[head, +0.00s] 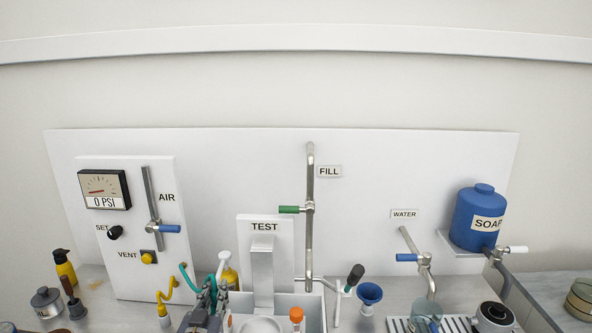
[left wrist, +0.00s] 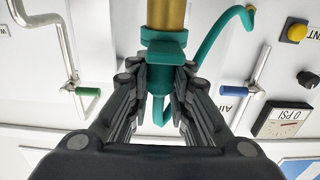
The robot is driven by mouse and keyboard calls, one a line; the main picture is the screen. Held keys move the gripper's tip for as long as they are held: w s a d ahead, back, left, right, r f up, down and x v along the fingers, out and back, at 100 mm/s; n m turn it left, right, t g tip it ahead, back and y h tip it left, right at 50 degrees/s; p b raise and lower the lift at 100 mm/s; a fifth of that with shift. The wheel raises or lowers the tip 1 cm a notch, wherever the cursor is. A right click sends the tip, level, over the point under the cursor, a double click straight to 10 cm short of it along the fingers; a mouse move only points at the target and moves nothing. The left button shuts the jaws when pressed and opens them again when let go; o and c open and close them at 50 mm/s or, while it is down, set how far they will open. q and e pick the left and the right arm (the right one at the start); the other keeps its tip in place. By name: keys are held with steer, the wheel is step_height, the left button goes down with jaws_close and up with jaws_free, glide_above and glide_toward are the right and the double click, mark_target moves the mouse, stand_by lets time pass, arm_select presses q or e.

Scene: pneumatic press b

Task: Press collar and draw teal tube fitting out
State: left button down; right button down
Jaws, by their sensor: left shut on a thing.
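The teal tube fitting (left wrist: 162,62) is between the fingers of my left gripper (left wrist: 160,75) in the left wrist view, and the gripper is shut on it. A brass cylinder (left wrist: 166,14) meets the fitting's collar end; whether the fitting is seated in it or apart cannot be told. The teal tube (left wrist: 213,48) curls off to the right there. In the head view my left gripper (head: 208,289) is low in the picture, beside the teal tube (head: 184,274), and the fitting is largely hidden. My right gripper is not in view.
The gauge (head: 103,189) reads 0 PSI above the black SET knob (head: 115,233) and yellow VENT button (head: 149,257). A blue AIR handle (head: 170,229) is nearby.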

arm_select(q)
steer(key=shift+r, duration=0.15)
steer(key=shift+r+p, duration=1.35)
steer(key=shift+p, duration=0.05)
steer(key=shift+r+p, duration=0.55)
steer(key=shift+r, duration=0.05)
steer(key=shift+r, duration=0.1)
steer(key=shift+r+p, duration=1.9)
steer(key=shift+r, duration=0.05)
steer(key=shift+f, duration=0.1)
